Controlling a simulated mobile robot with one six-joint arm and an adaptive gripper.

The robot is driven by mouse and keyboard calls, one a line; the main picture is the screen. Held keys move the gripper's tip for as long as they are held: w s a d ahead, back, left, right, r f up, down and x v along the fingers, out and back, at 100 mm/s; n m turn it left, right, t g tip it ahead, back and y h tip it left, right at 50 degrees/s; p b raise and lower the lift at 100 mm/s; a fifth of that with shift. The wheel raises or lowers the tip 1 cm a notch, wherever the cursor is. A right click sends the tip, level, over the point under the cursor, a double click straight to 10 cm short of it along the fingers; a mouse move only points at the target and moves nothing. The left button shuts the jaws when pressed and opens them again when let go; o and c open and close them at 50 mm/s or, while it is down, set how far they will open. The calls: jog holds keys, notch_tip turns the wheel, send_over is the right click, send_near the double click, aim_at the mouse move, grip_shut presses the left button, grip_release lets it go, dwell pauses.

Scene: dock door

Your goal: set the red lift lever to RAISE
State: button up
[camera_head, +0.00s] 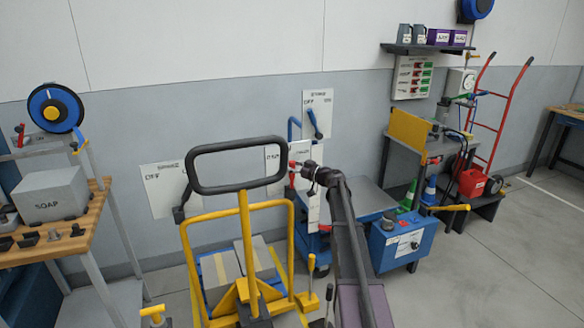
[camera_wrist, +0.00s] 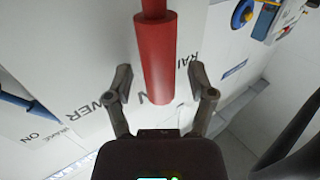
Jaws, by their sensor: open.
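The red lift lever (camera_wrist: 158,55) shows large in the wrist view, its round grip coming down from the top edge. In the head view only a small red part of it (camera_head: 292,165) shows beside my gripper (camera_head: 303,172). My gripper (camera_wrist: 160,82) is open, with one finger on each side of the lever's end; I cannot tell whether they touch it. Behind the lever is a white panel (camera_wrist: 100,60) with partly hidden, upside-down lettering: "OWER" at left and "RAI" at right. The lever's base is out of the wrist view.
A yellow pallet truck with a black loop handle (camera_head: 240,142) stands left of my arm. A wooden bench (camera_head: 70,225) with a soap box is at far left. Open floor lies at right.

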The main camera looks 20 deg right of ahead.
grip_shut()
dwell(0.3)
jog(key=shift+d, duration=0.1)
